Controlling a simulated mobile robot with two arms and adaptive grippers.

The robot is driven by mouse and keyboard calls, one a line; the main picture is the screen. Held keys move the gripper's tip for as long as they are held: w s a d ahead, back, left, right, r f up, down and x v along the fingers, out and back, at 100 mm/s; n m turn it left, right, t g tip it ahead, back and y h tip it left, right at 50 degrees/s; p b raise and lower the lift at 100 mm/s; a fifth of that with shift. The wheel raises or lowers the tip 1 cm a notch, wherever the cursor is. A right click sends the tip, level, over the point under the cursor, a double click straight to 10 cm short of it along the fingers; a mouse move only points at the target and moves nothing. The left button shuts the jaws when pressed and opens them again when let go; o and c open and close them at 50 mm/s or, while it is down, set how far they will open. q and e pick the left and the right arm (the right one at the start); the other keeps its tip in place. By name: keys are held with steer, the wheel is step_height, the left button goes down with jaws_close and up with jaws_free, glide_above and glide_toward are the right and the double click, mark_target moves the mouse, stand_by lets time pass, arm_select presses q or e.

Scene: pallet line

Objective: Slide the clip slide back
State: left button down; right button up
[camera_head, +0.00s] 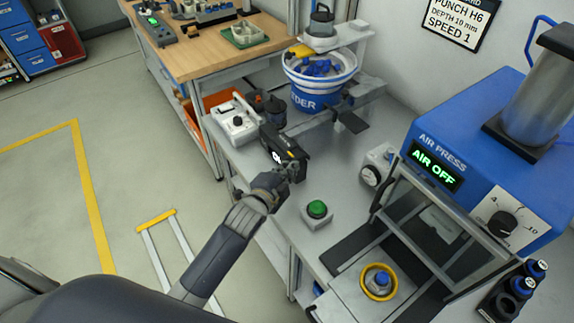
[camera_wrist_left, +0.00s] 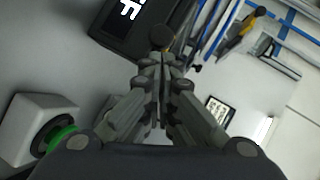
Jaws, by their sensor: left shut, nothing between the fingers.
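A black box (camera_head: 283,150) with a small white-lit display stands on the grey bench, left of centre in the head view. It also shows at the top of the left wrist view (camera_wrist_left: 118,38), with white lettering. A round dark knob (camera_wrist_left: 162,36) shows beside it there, just past my fingertips. I cannot tell for sure which part is the clip slide. My left gripper (camera_head: 288,174) is at the near side of the box, and it also shows in the wrist view (camera_wrist_left: 163,62). Its fingers are together with nothing between them. Whether they touch the knob is unclear. My right gripper is not in view.
A green button (camera_head: 317,209) stands on the bench right of my left gripper. A white control box (camera_head: 236,121) and a blue feeder bowl (camera_head: 318,88) stand behind. The blue air press (camera_head: 478,130), reading AIR OFF, and a yellow ring fixture (camera_head: 366,285) are at the right.

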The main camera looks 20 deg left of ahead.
mark_target(278, 142)
arm_select(q)
steer(key=shift+w+a+f, duration=0.1)
steer(key=shift+w+a, duration=0.05)
steer(key=w+a, duration=0.1)
steer(key=a, duration=0.1)
steer(key=w+a, duration=0.4)
steer(key=shift+w+a, duration=0.1)
steer(key=shift+a, duration=0.2)
stand_by(0.4)
